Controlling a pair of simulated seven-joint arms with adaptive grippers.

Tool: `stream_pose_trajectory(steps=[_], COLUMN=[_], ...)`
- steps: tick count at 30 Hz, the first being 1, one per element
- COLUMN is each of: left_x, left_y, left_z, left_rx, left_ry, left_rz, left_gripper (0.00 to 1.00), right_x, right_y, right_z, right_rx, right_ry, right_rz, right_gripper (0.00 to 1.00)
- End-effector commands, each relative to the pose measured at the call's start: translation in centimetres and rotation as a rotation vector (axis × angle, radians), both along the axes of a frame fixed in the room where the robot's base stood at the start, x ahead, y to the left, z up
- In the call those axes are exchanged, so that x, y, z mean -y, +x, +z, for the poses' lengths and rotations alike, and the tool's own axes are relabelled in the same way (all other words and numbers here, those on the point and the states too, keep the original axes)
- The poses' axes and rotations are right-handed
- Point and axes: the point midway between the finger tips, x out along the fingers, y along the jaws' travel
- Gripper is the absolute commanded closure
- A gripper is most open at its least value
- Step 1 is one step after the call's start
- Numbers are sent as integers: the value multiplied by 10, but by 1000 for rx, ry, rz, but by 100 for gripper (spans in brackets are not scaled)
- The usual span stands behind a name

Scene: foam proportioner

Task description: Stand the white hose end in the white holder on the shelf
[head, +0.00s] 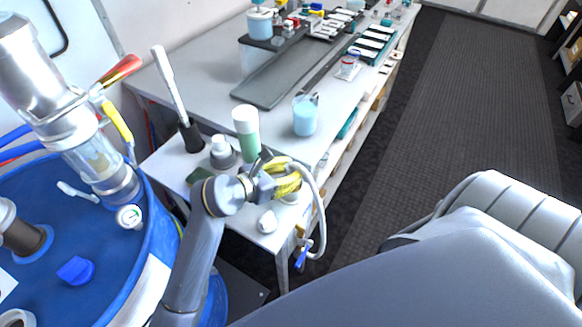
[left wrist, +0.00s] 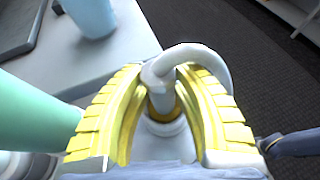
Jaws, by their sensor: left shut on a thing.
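The white hose (head: 318,205) arches up from the shelf's front edge, and its end is between the yellow fingers of my left gripper (head: 284,184). In the left wrist view the gripper (left wrist: 162,112) is shut around the upright white hose end (left wrist: 158,98). A round white piece, apparently the white holder (left wrist: 165,128), shows directly below the hose end, with a yellowish ring between. The fingers hide part of it, and I cannot tell whether the hose end is seated or just above. My right gripper is not in view.
A green-and-white bottle (head: 247,133), a squat white-capped bottle (head: 221,153) and a beaker of blue liquid (head: 305,116) stand close by. A blue drum (head: 95,285) is at left. A blue-handled valve (head: 303,254) hangs at the shelf's front. Dark floor is clear at right.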

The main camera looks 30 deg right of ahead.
Motion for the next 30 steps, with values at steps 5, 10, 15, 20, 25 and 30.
stream_pose_trajectory(steps=[5,10,15,20,25,30], left_x=[0,0,0,0,0,0], left_y=[0,0,0,0,0,0], left_z=[-14,-17,-17,-19,-20,-20], left_rx=[2,3,3,2,2,2], left_ry=[-2,-2,-2,-1,0,0], left_rz=[1,0,0,-1,-1,-1], left_gripper=[100,100,100,100,56,51], right_x=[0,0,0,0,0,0], right_y=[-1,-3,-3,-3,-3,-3], right_z=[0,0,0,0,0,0], right_rx=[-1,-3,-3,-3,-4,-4], right_ry=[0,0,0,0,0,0], right_rz=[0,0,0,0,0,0], right_gripper=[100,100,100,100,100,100])
